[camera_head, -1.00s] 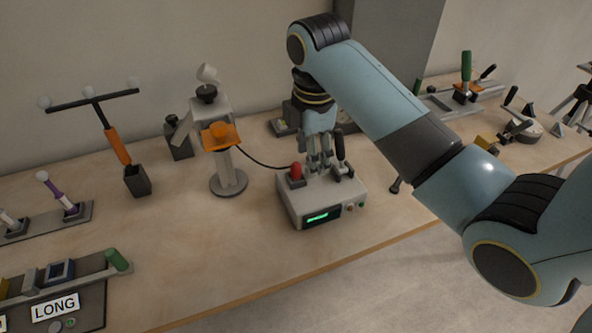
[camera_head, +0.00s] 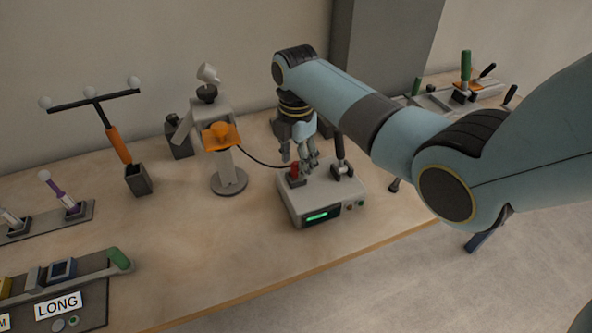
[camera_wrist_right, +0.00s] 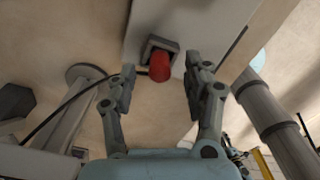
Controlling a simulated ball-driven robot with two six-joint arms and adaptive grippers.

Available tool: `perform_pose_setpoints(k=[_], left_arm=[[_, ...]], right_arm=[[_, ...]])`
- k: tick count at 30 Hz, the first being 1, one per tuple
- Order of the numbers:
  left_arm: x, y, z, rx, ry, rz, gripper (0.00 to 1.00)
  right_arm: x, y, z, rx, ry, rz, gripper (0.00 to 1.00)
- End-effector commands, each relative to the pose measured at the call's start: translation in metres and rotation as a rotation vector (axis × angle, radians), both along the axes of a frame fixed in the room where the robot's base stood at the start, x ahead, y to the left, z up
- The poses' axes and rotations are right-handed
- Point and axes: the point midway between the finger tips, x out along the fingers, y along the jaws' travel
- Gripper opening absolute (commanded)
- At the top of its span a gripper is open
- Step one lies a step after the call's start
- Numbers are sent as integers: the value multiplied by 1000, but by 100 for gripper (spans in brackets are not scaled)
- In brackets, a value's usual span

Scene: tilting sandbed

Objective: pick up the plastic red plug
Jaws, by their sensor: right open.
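The red plug (camera_head: 296,174) stands in a dark square socket on top of a light grey box (camera_head: 335,201) with a green display. In the right wrist view the red plug (camera_wrist_right: 160,66) shows between my open fingers, a little beyond the tips. My right gripper (camera_head: 301,164) is open and empty, just above and behind the plug in the head view. It also shows in the right wrist view (camera_wrist_right: 150,82), with one finger on each side of the plug. I cannot tell whether a finger touches it. My left gripper is not in view.
A black lever (camera_head: 341,155) stands on the box close to the right of my gripper. A cable runs from the box to a grey stand with an orange top (camera_head: 221,136). The bench in front of the box is clear.

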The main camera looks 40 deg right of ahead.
Motion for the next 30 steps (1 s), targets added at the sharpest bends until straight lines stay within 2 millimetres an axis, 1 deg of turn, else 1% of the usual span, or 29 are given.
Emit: perform_pose_setpoints(k=[1, 3, 9, 10, 21, 30], left_arm=[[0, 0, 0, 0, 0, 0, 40], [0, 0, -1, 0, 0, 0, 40], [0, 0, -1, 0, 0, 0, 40], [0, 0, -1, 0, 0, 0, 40], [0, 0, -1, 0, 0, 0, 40], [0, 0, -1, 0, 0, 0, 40]], right_arm=[[0, 0, -6, 1, 1, 0, 50], [0, 0, -9, 0, 0, 0, 50], [0, 0, -10, 0, -1, 0, 50], [0, 0, -10, 0, -1, 0, 49], [0, 0, -10, 0, -1, 0, 1], [0, 0, -9, 0, -1, 0, 0]])
